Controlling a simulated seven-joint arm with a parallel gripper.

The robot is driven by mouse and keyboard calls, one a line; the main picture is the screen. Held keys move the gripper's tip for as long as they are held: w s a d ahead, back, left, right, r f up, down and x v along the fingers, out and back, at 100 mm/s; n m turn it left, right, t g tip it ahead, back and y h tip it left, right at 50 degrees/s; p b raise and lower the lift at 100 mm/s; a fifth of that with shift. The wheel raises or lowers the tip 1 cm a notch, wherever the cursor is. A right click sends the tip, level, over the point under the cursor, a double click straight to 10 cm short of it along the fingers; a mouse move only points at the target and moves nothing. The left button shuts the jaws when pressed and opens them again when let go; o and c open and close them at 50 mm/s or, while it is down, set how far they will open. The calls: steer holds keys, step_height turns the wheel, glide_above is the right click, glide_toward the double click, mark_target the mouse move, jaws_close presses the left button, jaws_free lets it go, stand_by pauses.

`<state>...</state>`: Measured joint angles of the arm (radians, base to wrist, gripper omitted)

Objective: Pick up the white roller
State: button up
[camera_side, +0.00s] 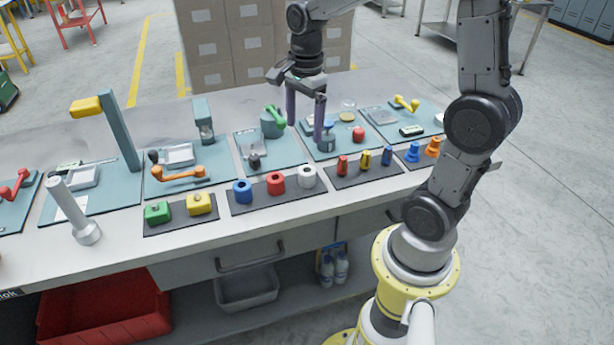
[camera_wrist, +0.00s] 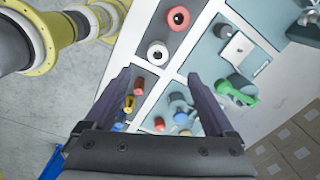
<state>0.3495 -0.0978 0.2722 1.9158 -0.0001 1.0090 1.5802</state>
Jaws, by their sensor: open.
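The white roller (camera_side: 307,177) stands upright on a dark mat (camera_side: 243,208), at the right end of a row with a red roller (camera_side: 275,183) and a blue roller (camera_side: 242,192). In the wrist view the white roller (camera_wrist: 157,53) shows its top and dark centre hole, just beyond the fingertips. The red roller (camera_wrist: 178,18) is above it there. My gripper (camera_side: 305,128) is open and empty, above the teal panels behind the roller row. Its two purple fingers (camera_wrist: 160,76) are spread wide and apart from the roller.
Beside the rollers are a mat with small red, yellow and blue pieces (camera_side: 365,160) and a mat with green and yellow blocks (camera_side: 158,213). A green-handled device (camera_side: 272,121) and a blue-grey knobbed piece (camera_side: 327,138) stand close to my fingers. A tall teal post (camera_side: 120,135) rises at left.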

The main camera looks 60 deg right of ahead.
mark_target(307, 177)
steer(key=f, duration=1)
steer(key=d+f, duration=0.1)
steer(key=f, duration=0.4)
steer(key=shift+s+f, duration=0.1)
jaws_close()
